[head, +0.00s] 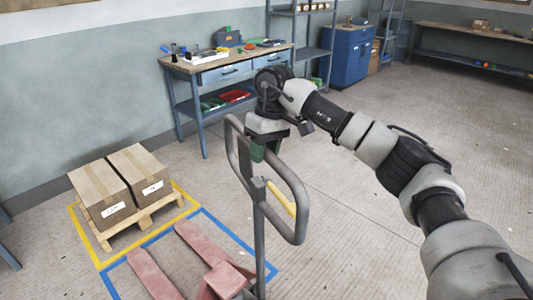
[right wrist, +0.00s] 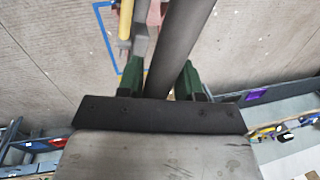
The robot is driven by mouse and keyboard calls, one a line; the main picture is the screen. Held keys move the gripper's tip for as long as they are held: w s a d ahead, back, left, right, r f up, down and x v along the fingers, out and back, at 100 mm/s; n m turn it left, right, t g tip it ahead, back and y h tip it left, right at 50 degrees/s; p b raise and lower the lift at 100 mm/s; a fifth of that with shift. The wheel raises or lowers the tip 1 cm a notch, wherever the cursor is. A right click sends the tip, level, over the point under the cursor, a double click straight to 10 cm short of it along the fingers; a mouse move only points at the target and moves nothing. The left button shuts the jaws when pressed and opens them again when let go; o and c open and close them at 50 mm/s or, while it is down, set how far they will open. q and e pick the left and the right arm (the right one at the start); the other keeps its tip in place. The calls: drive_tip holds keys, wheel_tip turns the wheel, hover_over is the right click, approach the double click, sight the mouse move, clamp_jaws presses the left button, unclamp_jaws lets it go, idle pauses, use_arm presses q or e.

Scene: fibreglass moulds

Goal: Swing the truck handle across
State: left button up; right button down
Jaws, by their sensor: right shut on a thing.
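The pallet truck has red forks (head: 198,240) low on the floor and an upright grey loop handle (head: 299,215) with a yellow lever (head: 281,198) inside it. My right gripper (head: 262,150) reaches in from the right and is shut on the upper part of the loop; its fingertips are partly hidden by the handle. In the right wrist view the dark handle bar (right wrist: 182,45) runs between the green fingers of the gripper (right wrist: 160,84), and part of the yellow lever (right wrist: 126,18) shows beyond. My left gripper is not in view.
Two cardboard boxes (head: 138,168) sit on a wooden pallet (head: 146,219) inside a yellow floor outline, left of the truck. A blue outline (head: 238,238) surrounds the forks. A workbench (head: 185,68) stands behind by the wall. The floor beyond my right arm is clear.

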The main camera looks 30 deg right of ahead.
drive_tip(key=shift+w+d+r+n, duration=0.15)
drive_tip(key=shift+w+r+n, duration=0.2)
drive_tip(key=shift+w+n, duration=0.45)
drive_tip(key=c, duration=0.9)
unclamp_jaws()
drive_tip(key=shift+w, duration=0.1)
drive_tip(key=shift+c, duration=0.2)
drive_tip(key=o, duration=0.3)
drive_tip(key=shift+w+a+f, duration=0.3)
drive_tip(key=shift+w+a, duration=0.05)
drive_tip(key=shift+a, duration=0.05)
drive_tip(key=shift+s+d+r, duration=0.1)
drive_tip(key=shift+s+d, duration=0.2)
drive_tip(key=r, duration=0.6)
drive_tip(key=shift+w+d+r, duration=0.35)
drive_tip(key=shift+d+r, duration=0.05)
wheel_tip(320, 180, up, 9)
drive_tip(key=s+d+p, duration=0.1)
drive_tip(key=s+p, duration=0.1)
drive_tip(key=p, duration=0.4)
drive_tip(key=shift+s+d+r+p, duration=0.15)
drive_tip(key=shift+s+r+p, duration=0.05)
drive_tip(key=shift+s+p, duration=0.2)
